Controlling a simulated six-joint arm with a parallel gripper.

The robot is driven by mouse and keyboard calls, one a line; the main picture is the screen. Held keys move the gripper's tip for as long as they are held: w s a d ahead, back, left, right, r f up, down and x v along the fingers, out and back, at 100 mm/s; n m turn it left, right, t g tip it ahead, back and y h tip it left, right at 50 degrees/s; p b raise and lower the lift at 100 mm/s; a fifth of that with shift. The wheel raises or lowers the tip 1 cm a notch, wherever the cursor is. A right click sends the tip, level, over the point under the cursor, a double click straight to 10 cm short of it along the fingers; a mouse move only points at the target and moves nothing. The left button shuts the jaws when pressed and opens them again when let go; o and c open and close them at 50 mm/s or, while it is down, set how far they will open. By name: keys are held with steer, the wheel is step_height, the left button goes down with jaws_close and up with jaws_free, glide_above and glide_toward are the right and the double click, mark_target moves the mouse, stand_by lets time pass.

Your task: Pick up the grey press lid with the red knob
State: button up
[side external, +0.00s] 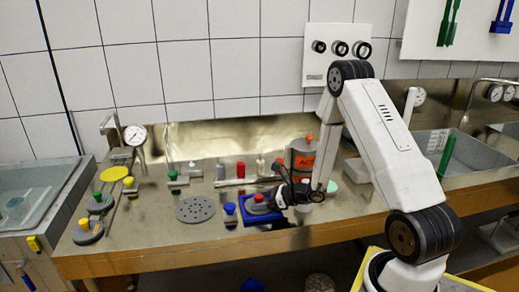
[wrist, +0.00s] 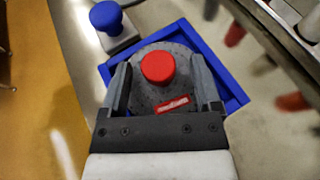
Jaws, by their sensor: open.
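The grey press lid (wrist: 147,94) is a round speckled disc with a red knob (wrist: 158,68) on top and a small red label on its face. It lies within a blue square tray (wrist: 233,93). In the side view the lid's red knob (side external: 259,198) shows over the blue tray (side external: 250,220). My gripper (wrist: 160,72) is open, with one finger on each side of the knob, over the lid. Whether the fingers touch the lid cannot be told. In the side view my gripper (side external: 272,200) reaches the tray from the right and partly hides it.
A blue-knobbed piece (side external: 230,212) stands close left of the tray. A perforated grey disc (side external: 195,209) lies further left. An orange-banded canister (side external: 303,157) stands behind my gripper. Green-knobbed pieces (side external: 98,203) are at the far left. Bare steel bench lies left of the perforated disc.

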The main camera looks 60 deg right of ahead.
mark_target(261, 196)
stand_by(0.3)
jaws_close()
steer(key=shift+r, duration=0.15)
steer(key=shift+r, duration=4.85)
